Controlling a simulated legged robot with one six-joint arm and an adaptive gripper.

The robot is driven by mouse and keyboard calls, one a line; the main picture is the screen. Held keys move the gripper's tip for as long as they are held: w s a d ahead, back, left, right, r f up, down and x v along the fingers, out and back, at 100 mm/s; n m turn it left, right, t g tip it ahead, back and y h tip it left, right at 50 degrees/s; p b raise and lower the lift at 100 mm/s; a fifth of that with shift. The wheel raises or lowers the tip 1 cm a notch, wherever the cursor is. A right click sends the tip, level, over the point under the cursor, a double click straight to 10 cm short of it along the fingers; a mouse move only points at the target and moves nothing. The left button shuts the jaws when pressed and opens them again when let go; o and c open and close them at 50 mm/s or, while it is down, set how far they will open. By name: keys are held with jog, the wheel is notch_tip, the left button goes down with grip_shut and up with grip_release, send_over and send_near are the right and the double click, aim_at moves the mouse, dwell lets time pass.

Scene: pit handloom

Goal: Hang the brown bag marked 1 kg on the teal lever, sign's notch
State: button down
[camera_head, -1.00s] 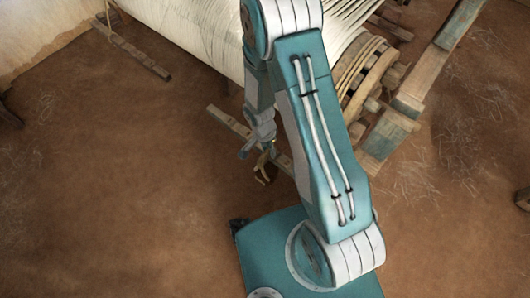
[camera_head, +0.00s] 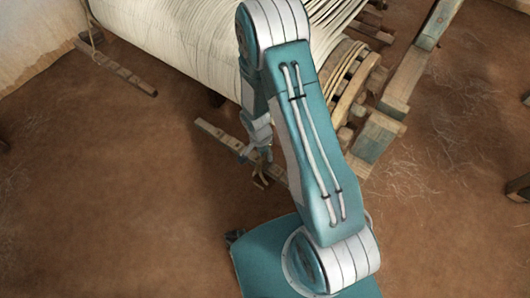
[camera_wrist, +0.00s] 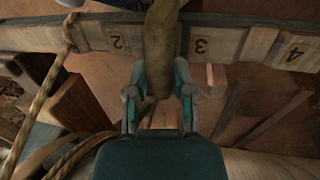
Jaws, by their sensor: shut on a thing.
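My gripper (camera_wrist: 158,108) is shut on a brown, cloth-like thing (camera_wrist: 160,50) in the wrist view, seemingly the brown bag. It rises between the fingers to the top edge, and no weight mark shows on it. Behind it runs a beam (camera_wrist: 232,46) with the numbers 2, 3 and 4. The brown thing covers the beam between 2 and 3; I cannot tell whether they touch. In the head view my gripper (camera_head: 257,156) is small, with a tan-brown piece (camera_head: 261,179) below it. I cannot identify the teal lever or the sign with certainty.
The loom with its white warp roll (camera_head: 185,45) stands behind my arm. A wooden toothed wheel (camera_head: 352,85) and post (camera_head: 378,135) stand close right of the arm. A low slotted bar (camera_head: 222,135) lies near my gripper. Ropes (camera_wrist: 45,95) run at left in the wrist view. Floor at left is open.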

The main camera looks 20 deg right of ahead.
jog(key=shift+f, duration=0.5)
dwell(0.7)
jog(key=shift+c, duration=2)
grip_release()
notch_tip(320, 180, up, 12)
jog(key=w+a, duration=0.1)
jog(key=w, duration=0.1)
jog(key=shift+a+f, duration=0.2)
jog(key=shift+a, duration=0.05)
jog(key=shift+r, duration=0.1)
